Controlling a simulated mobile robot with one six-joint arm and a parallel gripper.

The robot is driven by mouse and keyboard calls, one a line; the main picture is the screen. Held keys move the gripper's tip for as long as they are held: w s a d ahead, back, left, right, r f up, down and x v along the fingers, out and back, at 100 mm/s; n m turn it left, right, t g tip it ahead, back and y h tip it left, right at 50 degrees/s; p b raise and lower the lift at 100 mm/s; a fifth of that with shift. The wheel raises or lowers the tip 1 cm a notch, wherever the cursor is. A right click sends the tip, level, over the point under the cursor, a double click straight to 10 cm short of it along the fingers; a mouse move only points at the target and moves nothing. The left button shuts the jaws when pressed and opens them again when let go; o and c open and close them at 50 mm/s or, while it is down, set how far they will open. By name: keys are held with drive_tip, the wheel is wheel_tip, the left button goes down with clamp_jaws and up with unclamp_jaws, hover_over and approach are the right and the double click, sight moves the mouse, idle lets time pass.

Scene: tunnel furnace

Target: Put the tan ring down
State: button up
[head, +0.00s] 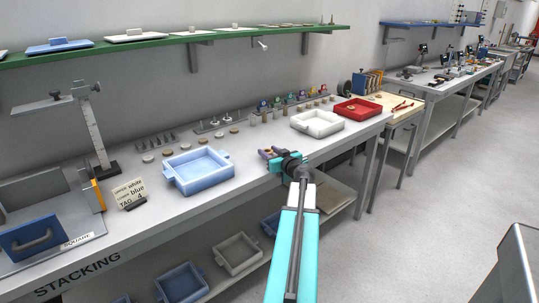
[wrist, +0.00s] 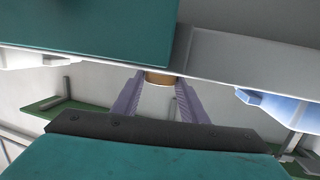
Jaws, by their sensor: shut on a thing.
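My gripper (head: 267,153) is over the front part of the long grey bench, right of the blue tray, its purple fingers pointing left and away from me. In the wrist view my gripper (wrist: 160,97) is shut on the tan ring (wrist: 160,78), which sits between the two fingertips. Part of the ring is hidden by the grey edge in front of it. In the head view the ring is too small to tell from the fingers. I cannot tell whether the ring touches the bench.
The blue tray (head: 198,170) stands left of my gripper, the white tray (head: 317,123) and red tray (head: 359,109) behind to the right. Small discs and posts line the back of the bench (head: 265,186). A sign card (head: 129,193) stands at left. A green shelf (head: 165,42) hangs above.

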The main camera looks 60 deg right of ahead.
drive_tip(key=shift+f+b, duration=0.3)
drive_tip(key=shift+f, duration=0.25)
drive_tip(key=shift+f+b, duration=0.2)
drive_tip(key=shift+b, duration=0.2)
drive_tip(key=o, duration=1.1)
drive_tip(key=shift+c, duration=0.2)
drive_tip(key=shift+r+p, duration=0.15)
drive_tip(key=shift+p, duration=1)
drive_tip(key=shift+s+a, duration=0.2)
drive_tip(key=shift+s, duration=0.1)
drive_tip(key=b+v, duration=0.8)
drive_tip(key=v, duration=0.5)
drive_tip(key=shift+f, duration=0.25)
